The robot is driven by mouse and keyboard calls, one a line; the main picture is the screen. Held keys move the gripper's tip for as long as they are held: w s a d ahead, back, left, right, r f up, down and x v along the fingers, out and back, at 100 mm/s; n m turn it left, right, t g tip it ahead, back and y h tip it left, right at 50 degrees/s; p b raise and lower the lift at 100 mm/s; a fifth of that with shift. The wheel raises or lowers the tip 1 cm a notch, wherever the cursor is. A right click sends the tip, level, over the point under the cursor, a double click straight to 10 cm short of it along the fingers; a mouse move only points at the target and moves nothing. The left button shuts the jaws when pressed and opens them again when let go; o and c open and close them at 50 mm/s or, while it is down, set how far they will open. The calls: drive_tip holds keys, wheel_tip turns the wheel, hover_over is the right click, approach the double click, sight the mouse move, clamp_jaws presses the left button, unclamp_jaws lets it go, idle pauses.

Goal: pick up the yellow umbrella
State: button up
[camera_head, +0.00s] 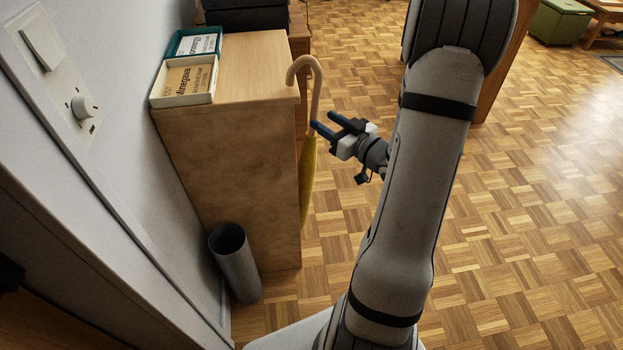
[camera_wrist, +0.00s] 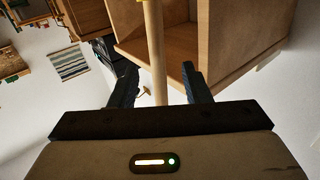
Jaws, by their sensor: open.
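The yellow umbrella (camera_head: 308,185) hangs upright against the right side of a wooden cabinet. Its pale hooked handle (camera_head: 305,68) curves above the cabinet top, and its yellow canopy hangs below. My gripper (camera_head: 322,121) is open at the straight shaft just under the hook. In the wrist view the pale shaft (camera_wrist: 155,50) runs between the two dark fingers of my gripper (camera_wrist: 160,85), with a bit of yellow at the top edge. I cannot tell whether either finger touches the shaft.
The wooden cabinet (camera_head: 225,140) stands directly left of the umbrella. On it are a cream box (camera_head: 185,80) and a teal box (camera_head: 195,42). A grey cylindrical bin (camera_head: 235,262) stands in front. The parquet floor (camera_head: 540,200) to the right is clear.

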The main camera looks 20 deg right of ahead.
sight(316, 116)
drive_tip(key=b+x, duration=0.1)
drive_tip(key=x, duration=0.6)
drive_tip(key=shift+f, duration=0.2)
drive_tip(key=shift+c, duration=0.3)
clamp_jaws()
